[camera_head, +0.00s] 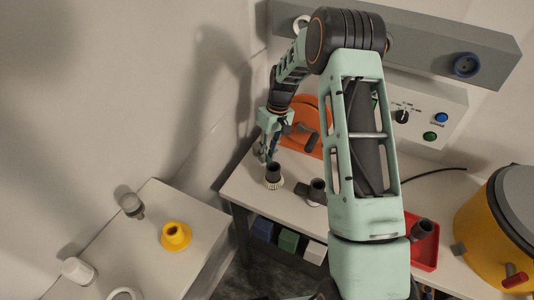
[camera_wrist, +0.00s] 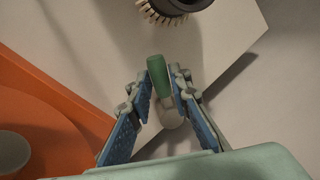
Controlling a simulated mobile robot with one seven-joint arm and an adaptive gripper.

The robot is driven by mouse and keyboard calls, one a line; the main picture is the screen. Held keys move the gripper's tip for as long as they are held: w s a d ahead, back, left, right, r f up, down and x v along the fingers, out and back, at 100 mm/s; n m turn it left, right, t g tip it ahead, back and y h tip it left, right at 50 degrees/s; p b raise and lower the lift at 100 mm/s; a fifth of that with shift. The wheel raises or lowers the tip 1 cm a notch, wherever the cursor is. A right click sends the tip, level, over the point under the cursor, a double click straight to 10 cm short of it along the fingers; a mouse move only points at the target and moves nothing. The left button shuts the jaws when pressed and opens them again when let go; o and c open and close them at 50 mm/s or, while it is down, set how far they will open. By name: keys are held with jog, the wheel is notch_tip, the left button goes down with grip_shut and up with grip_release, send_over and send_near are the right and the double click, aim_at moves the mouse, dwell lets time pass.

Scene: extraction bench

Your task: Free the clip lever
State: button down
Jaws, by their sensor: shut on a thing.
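A small lever (camera_wrist: 158,76) with a green end and a pale, rounded base sits between my fingers in the wrist view; it looks like the clip lever. My gripper (camera_wrist: 162,84) is shut on it, with a blue-padded finger on each side. What the lever is fixed to is hidden or unclear. In the head view my gripper (camera_head: 266,154) points down at the left end of the bench, beside an orange part (camera_head: 302,124). The lever cannot be made out there.
A round brush (camera_head: 274,175) stands on the bench (camera_head: 236,186) close to my gripper. Another dark fitting (camera_head: 317,190) stands to its right. A control box (camera_head: 428,112) is behind, and a red tray (camera_head: 426,254) and yellow drum (camera_head: 484,226) are at right.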

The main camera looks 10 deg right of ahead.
jog(key=shift+d, duration=0.1)
jog(key=c, duration=1.8)
grip_release()
jog(key=shift+r, duration=0.15)
notch_tip(320, 180, up, 12)
jog(key=w+d, duration=0.1)
jog(key=d, duration=0.1)
jog(key=shift+f, duration=0.2)
